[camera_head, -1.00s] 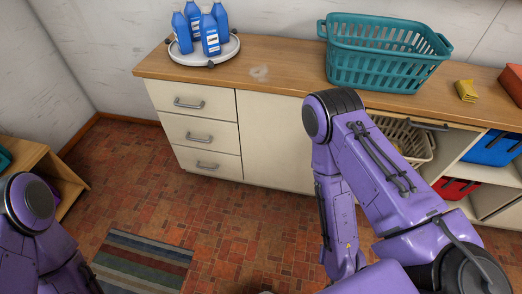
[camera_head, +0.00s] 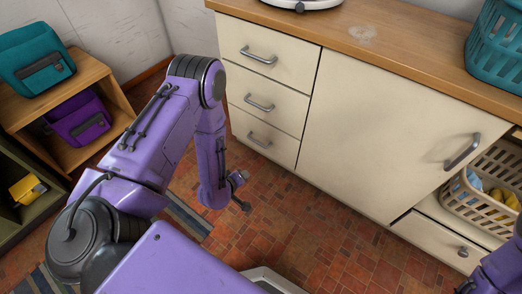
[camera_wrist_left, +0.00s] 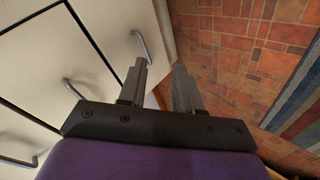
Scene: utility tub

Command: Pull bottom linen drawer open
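The cream cabinet has a stack of three shut drawers in the head view. The bottom drawer (camera_head: 280,150) sits just above the floor, with a grey bar handle (camera_head: 259,139). My left gripper (camera_head: 243,187) is low in front of the stack, apart from that handle, and small in this view. In the left wrist view its two fingers (camera_wrist_left: 160,68) are apart with nothing between them. A bar handle (camera_wrist_left: 142,46), which appears to be the bottom drawer's, lies just beyond the left fingertip. My right arm shows only at the lower right edge; its gripper is not clearly visible.
A cabinet door (camera_head: 370,120) is right of the stack. A low drawer (camera_head: 440,240) lies under a beige basket (camera_head: 490,195). A wooden shelf (camera_head: 90,125) with teal and purple bags stands left. Tiled floor (camera_head: 290,230) before the cabinet is clear.

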